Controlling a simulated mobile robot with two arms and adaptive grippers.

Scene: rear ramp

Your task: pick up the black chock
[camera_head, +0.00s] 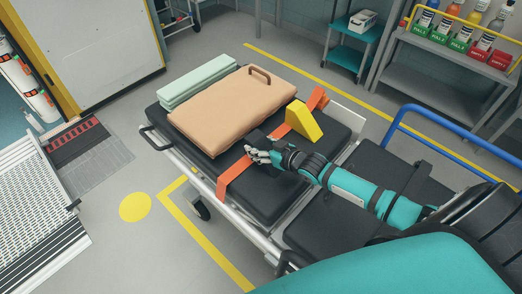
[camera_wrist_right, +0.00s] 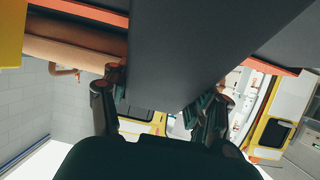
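The black chock (camera_wrist_right: 205,45) fills the upper middle of the right wrist view as a large dark wedge, narrowing between my fingers. In the head view the dark chock (camera_head: 262,139) is hard to tell from the black mattress behind it. My right gripper (camera_head: 256,155) is over the near side of the stretcher, close beside the chock. In the wrist view its fingers (camera_wrist_right: 165,85) are apart, one on each side of the chock; firm contact cannot be made out. My left gripper is not in view.
A beige case (camera_head: 225,108) and a pale green folded pad (camera_head: 197,82) lie behind. A shelf (camera_head: 435,82) with bottles stands at the upper right. Floor is free at the left.

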